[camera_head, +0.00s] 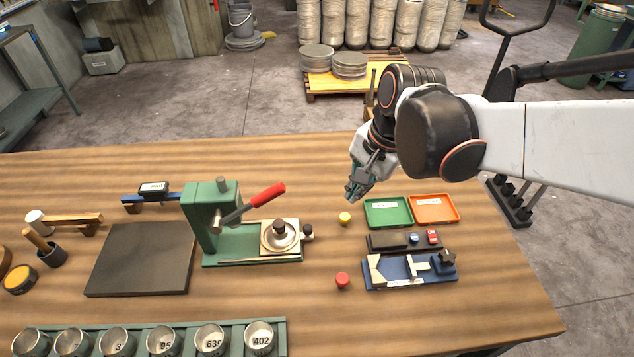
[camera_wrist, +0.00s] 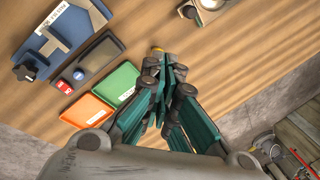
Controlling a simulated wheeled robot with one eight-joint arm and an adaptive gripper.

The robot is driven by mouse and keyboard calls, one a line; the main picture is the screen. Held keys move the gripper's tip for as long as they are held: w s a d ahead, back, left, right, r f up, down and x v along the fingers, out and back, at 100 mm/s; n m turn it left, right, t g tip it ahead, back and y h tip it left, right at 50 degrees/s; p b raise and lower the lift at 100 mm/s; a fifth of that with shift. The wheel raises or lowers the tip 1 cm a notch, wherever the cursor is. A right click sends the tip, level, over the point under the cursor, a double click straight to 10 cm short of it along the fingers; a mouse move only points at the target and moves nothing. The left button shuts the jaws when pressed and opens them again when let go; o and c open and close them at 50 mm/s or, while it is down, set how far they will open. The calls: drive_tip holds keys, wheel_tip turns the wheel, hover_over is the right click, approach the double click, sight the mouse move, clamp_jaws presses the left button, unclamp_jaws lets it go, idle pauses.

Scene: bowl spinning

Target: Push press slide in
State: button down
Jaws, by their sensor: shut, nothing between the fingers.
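The green press (camera_head: 204,220) stands on the wooden table, left of centre in the head view, with its red-tipped lever (camera_head: 266,195) pointing up and to the right. Its slide (camera_head: 268,246) is a cream plate bearing a round metal disc with a dark knob on top. It lies at the right end of the green base, to the right of the press column. Another dark knob (camera_head: 307,232) is at the slide's right edge. Part of the slide area shows at the top of the wrist view (camera_wrist: 190,10). My gripper (camera_head: 353,192) is shut and empty, above the table to the right of the slide.
A yellow knob (camera_head: 345,217) is near below my gripper, a red one (camera_head: 342,280) farther front. Table between slide and yellow knob is clear.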

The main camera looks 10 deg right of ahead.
sight(279, 226)
drive_tip(key=w+a+f+m+g+b, duration=0.1)
drive_tip(key=a+f, duration=0.1)
drive_tip(key=f, duration=0.3)
drive_tip(key=w+a+f+m+g+b, duration=0.1)
drive_tip(key=a+f+m, duration=0.1)
drive_tip(key=f, duration=0.4)
drive_tip(key=w+a+f+m+g+y+b, duration=0.1)
drive_tip(key=w+a+f+m+b, duration=0.1)
drive_tip(key=f, duration=0.3)
drive_tip(key=shift+a+f, duration=0.15)
drive_tip(key=shift+f, duration=0.15)
drive_tip(key=a, duration=1)
drive_tip(key=shift+w+a, duration=0.1)
drive_tip(key=shift+a, duration=0.15)
drive_tip(key=shift+w+a+r, duration=0.1)
drive_tip(key=shift+a, duration=0.05)
